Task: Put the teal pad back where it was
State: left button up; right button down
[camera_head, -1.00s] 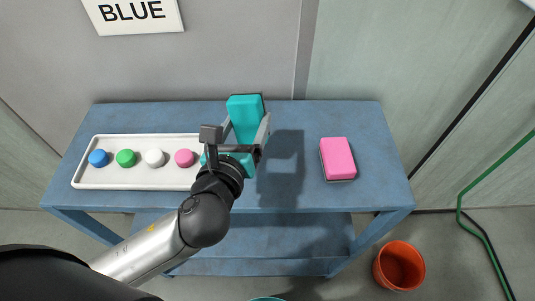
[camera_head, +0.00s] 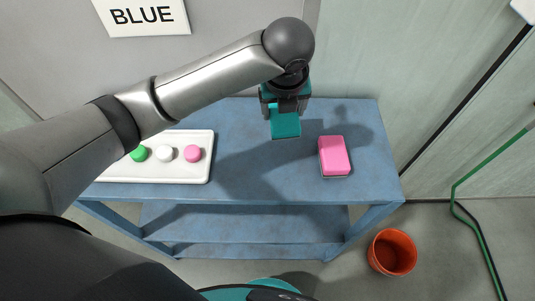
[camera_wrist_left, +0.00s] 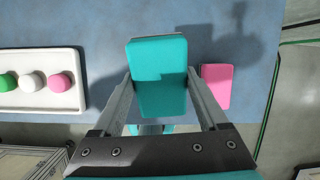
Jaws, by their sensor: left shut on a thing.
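The teal pad (camera_head: 286,123) is held by my left gripper (camera_head: 286,104), above the blue table to the left of the pink pad. In the left wrist view the teal pad (camera_wrist_left: 159,75) sits between the two fingers of the left gripper (camera_wrist_left: 159,92). The pink pad (camera_head: 334,155) lies on the right part of the table; it also shows in the left wrist view (camera_wrist_left: 216,86). My right gripper is not in view.
A white tray (camera_head: 200,176) with green, white and pink round pieces lies on the left of the blue table (camera_head: 252,190). An orange bucket (camera_head: 391,252) stands on the floor at the right. A sign reading BLUE (camera_head: 140,16) hangs behind.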

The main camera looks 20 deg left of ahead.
pick_arm(q)
jog(key=s+a+r+m+g+p, duration=0.1)
jog(key=s+a+r+g+p, duration=0.15)
jog(key=r, duration=0.65)
jog(key=shift+g+h, duration=0.3)
jog(key=shift+g, duration=0.25)
jog(key=f+b, duration=0.1)
jog(key=f, duration=1.2)
jog(key=s+f+b, duration=0.1)
jog(key=f, duration=0.6)
jog(key=shift+f+b, duration=0.15)
jog(key=shift+b, duration=0.2)
jog(key=o, duration=1.1)
jog(key=shift+c, duration=0.2)
notch_tip(320, 180, up, 12)
jog(key=shift+r+p, duration=0.1)
jog(key=shift+p, duration=0.6)
jog(key=shift+s, duration=0.1)
